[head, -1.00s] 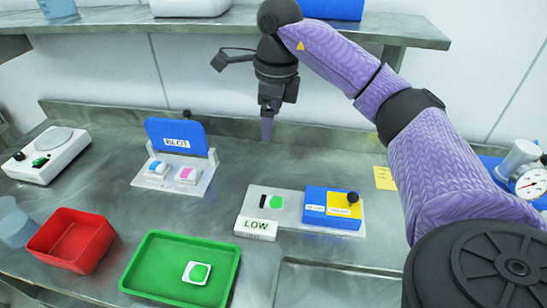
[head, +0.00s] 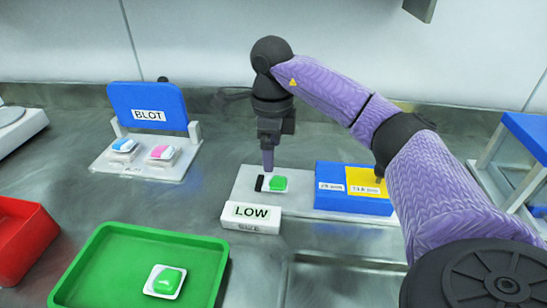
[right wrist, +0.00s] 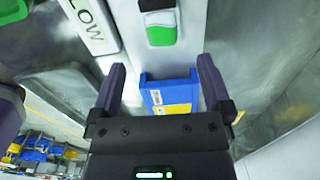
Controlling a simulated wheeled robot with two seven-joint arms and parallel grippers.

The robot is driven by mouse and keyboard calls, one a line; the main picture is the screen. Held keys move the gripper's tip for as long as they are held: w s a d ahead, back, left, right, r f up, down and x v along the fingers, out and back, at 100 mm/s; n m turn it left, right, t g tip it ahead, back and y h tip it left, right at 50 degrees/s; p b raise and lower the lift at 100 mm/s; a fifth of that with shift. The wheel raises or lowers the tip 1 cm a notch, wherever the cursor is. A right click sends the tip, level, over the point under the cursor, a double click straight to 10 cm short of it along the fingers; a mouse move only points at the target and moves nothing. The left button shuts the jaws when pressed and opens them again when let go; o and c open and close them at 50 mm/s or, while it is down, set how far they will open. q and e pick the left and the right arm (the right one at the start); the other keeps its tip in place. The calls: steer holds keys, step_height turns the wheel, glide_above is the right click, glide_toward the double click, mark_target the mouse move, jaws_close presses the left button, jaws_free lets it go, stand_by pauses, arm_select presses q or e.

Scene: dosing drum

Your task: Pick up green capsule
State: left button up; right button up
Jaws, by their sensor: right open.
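A green capsule (head: 277,183) with a white edge lies on the pale plate (head: 243,182) behind the LOW sign, beside a small black bar. It also shows in the right wrist view (right wrist: 161,34), beyond the fingers. A second green capsule (head: 164,281), on a white square backing, lies in the green tray (head: 212,262). My right gripper (head: 268,163) points down just above and behind the capsule on the plate. In the right wrist view its fingers (right wrist: 161,66) are apart with nothing gripped between them. My left gripper is out of view.
A blue box (head: 340,204) with a yellow label stands right of the capsule on the plate. The LOW sign (head: 251,217) is in front. The BLOT holder (head: 148,106) with blue and pink pieces is at left. A red bin (head: 27,236) stands at front left.

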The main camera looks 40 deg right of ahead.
mark_target(268, 179)
steer(key=f+b, duration=0.1)
steer(key=f, duration=0.1)
steer(key=f+b, duration=0.1)
steer(key=f, duration=0.2)
steer(key=f+b, duration=0.1)
steer(key=f, duration=0.2)
steer(key=shift+w+a, duration=0.2)
steer(key=shift+w, duration=0.2)
steer(key=shift+r, duration=0.1)
steer(key=c, duration=1.2)
steer(key=shift+c, duration=0.4)
arm_select(q)
steer(key=p, duration=0.4)
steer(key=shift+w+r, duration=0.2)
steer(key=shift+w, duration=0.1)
arm_select(e)
step_height(268, 179, up, 10)
